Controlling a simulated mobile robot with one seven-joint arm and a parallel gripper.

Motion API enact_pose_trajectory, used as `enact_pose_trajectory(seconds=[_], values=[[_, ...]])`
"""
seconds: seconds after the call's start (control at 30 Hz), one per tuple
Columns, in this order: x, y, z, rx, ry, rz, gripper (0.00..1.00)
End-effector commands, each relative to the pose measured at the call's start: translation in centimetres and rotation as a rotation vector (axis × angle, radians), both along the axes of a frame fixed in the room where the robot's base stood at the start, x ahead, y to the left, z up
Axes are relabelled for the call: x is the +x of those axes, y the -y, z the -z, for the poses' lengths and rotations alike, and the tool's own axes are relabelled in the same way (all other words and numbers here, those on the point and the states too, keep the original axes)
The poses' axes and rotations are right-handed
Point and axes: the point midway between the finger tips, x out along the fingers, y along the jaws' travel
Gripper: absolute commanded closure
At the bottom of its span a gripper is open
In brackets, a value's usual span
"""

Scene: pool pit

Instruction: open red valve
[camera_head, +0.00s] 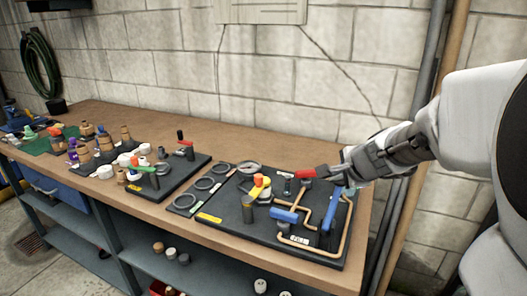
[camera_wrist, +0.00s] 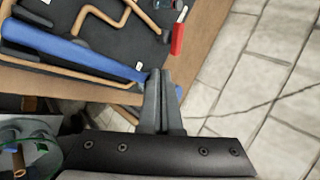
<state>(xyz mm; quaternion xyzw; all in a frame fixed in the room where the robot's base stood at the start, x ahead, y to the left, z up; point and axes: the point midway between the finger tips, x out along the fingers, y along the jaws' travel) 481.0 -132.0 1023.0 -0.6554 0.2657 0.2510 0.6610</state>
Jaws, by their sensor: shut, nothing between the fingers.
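A red valve handle (camera_head: 305,174) sits near the back right of the dark pipe board (camera_head: 225,228) on the bench. It also shows in the wrist view (camera_wrist: 178,38), beyond my fingertips. My gripper (camera_head: 328,170) reaches in from the right, just right of the red handle. In the wrist view my gripper (camera_wrist: 161,72) has its two fingers together with nothing between them. A long blue handle (camera_wrist: 75,48) runs up to the fingers; whether they touch it I cannot tell. The red handle's base is partly hidden in both views.
A second blue handle (camera_head: 286,215) and copper pipes (camera_head: 313,249) lie on the same board. A smaller board (camera_head: 160,187) to the left carries another red handle (camera_head: 186,143). The block wall (camera_head: 290,110) closes off the back. Bare bench (camera_head: 225,148) shows behind the boards.

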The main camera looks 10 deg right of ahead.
Motion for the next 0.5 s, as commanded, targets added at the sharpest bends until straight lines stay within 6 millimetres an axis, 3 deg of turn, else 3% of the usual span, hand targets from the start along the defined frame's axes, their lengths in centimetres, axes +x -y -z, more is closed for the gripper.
enact_pose_trajectory(seconds=[0.33, 0.5], values=[[0.1, 0.0, 0.2, 0.001, 0.000, 0.001, 1.00], [1.2, 0.0, 1.5, 0.000, -0.002, 0.000, 1.00]])
